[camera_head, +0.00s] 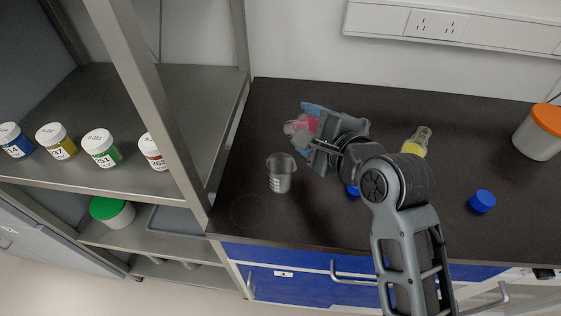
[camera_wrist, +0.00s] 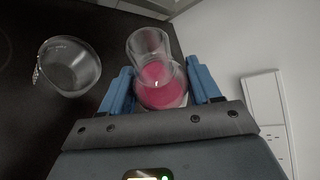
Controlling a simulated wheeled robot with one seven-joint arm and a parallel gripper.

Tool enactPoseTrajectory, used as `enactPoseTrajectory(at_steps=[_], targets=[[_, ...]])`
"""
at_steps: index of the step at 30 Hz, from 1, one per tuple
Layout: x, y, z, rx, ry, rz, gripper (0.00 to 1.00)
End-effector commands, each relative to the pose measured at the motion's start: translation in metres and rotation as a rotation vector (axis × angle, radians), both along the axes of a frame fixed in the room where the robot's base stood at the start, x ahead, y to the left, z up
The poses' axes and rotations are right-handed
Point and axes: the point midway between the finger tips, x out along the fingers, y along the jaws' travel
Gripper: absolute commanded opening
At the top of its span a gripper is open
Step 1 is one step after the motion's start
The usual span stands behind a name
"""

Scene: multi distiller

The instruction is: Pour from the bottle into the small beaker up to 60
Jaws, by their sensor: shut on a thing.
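My gripper (camera_wrist: 158,90) is shut on a clear bottle (camera_wrist: 150,44) that holds pink-red liquid. In the head view the bottle (camera_head: 293,126) is tilted, its mouth end toward the left, above the bench. The small beaker (camera_head: 281,172) is clear with white markings and stands upright on the dark bench, just left of and in front of my gripper (camera_head: 308,128). It also shows in the wrist view (camera_wrist: 67,66), apart from the bottle. It looks empty. The liquid sits in the lower part of the bottle, and no stream shows.
A flask with yellow liquid (camera_head: 415,143) stands right of my arm. A metal shelf (camera_head: 180,110) with labelled jars borders the bench on the left. The bench front left of the beaker is clear.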

Motion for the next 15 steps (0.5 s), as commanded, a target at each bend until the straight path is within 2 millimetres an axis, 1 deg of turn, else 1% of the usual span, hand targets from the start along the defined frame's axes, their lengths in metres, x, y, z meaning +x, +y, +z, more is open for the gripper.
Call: enactPoseTrajectory(at_steps=[15], targets=[[0.0005, -0.0001, -0.0015, -0.020, -0.024, 0.000, 0.25]])
